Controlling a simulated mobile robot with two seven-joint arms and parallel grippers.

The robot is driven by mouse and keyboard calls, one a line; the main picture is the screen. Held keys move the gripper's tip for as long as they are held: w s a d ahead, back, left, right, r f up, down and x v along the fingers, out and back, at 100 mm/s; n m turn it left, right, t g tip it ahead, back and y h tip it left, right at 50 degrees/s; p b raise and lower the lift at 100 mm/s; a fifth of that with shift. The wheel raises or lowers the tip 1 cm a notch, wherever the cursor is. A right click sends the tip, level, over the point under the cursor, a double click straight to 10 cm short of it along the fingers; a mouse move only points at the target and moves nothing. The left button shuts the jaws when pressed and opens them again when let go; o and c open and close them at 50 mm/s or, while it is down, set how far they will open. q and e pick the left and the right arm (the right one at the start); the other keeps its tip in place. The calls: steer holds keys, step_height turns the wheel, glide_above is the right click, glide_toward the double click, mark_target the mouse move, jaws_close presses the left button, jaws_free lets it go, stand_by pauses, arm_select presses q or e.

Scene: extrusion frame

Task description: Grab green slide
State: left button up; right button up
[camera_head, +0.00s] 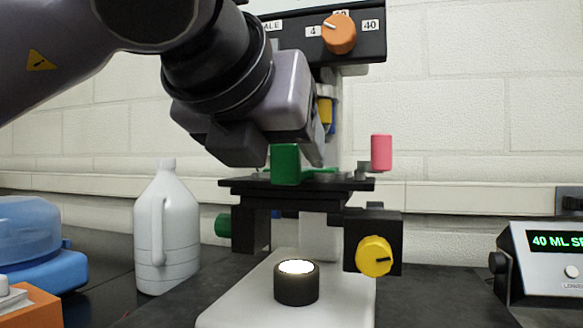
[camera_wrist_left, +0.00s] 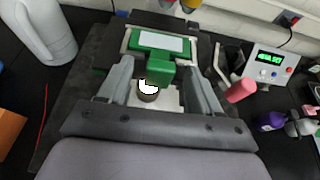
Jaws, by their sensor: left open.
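The green slide (camera_head: 286,164) lies on the black stage (camera_head: 248,184) of a microscope. In the left wrist view the slide (camera_wrist_left: 144,39) has a pale rectangular window and a green handle block sticking out toward me. My left gripper (camera_head: 283,152) reaches in from the upper left, just above and in front of the stage. In the left wrist view my left gripper (camera_wrist_left: 160,86) is open, with one finger on each side of the handle block and visible gaps between. It holds nothing. My right gripper is not in view.
A pink knob (camera_head: 381,153) stands up at the stage's right side, near my right-hand finger in the wrist view. A yellow knob (camera_head: 374,256) and lit lamp (camera_head: 297,267) are below. A white jug (camera_head: 167,230) stands left; a display box (camera_head: 550,262) stands right.

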arm_select(q)
steer(key=c, duration=1.1)
steer(key=shift+c, duration=0.2)
steer(key=shift+r, duration=0.15)
